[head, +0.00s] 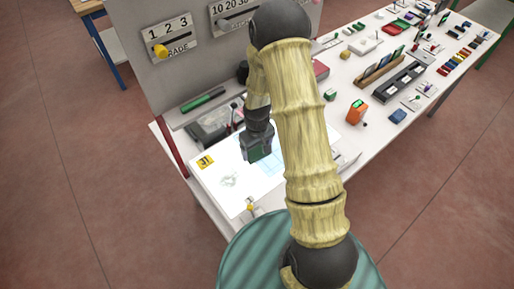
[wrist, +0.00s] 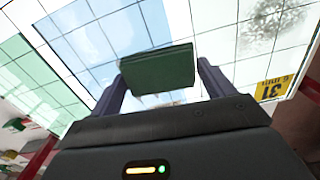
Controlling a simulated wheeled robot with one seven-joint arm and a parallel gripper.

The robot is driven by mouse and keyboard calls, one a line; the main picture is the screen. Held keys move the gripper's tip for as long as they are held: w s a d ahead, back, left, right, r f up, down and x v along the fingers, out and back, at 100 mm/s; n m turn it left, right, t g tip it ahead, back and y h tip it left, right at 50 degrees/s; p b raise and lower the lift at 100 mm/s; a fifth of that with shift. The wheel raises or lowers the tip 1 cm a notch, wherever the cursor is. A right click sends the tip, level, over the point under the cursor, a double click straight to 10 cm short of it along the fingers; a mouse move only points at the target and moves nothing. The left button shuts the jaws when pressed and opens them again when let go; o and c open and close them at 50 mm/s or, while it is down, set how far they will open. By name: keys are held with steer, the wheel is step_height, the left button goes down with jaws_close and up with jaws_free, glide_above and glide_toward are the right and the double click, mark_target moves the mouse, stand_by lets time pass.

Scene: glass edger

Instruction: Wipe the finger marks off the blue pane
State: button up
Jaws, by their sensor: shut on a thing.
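My gripper (wrist: 160,82) is shut on a dark green block (wrist: 158,68), held between its two fingers. In the head view my gripper (head: 257,155) is over the lit white panel (head: 232,203). The blue pane (wrist: 88,42) lies flat on the gridded panel, and the block overlaps its edge in the wrist view. The blue pane (head: 268,168) is partly hidden by my gripper and arm in the head view. A grey smudge (wrist: 163,99) shows just by the block, partly hidden. I cannot tell whether the block touches the surface.
A larger grey smudge (wrist: 272,22) is on the clear part, near a yellow "31" label (wrist: 273,88). A green-tinted pane (wrist: 35,80) lies at left. An upright grey board (head: 180,80) stands behind. Many small items fill the bench to the right.

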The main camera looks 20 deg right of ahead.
steer(key=shift+w+d+p, duration=0.15)
steer(key=shift+w+d, duration=0.2)
steer(key=shift+d, duration=0.45)
steer(key=shift+w+d+p, duration=0.15)
steer(key=shift+w+d, duration=0.15)
steer(key=shift+d, duration=0.55)
steer(key=shift+w+d+f, duration=0.1)
steer(key=shift+w+d, duration=0.25)
steer(key=shift+d, duration=0.45)
steer(key=shift+w+d, duration=0.3)
steer(key=shift+d, duration=0.5)
steer(key=shift+s+a, duration=0.25)
steer(key=shift+a, duration=0.4)
steer(key=shift+s+a, duration=0.2)
steer(key=shift+a, duration=0.4)
steer(key=shift+s+a+f, duration=0.1)
steer(key=shift+s+a, duration=0.2)
steer(key=shift+a, duration=0.1)
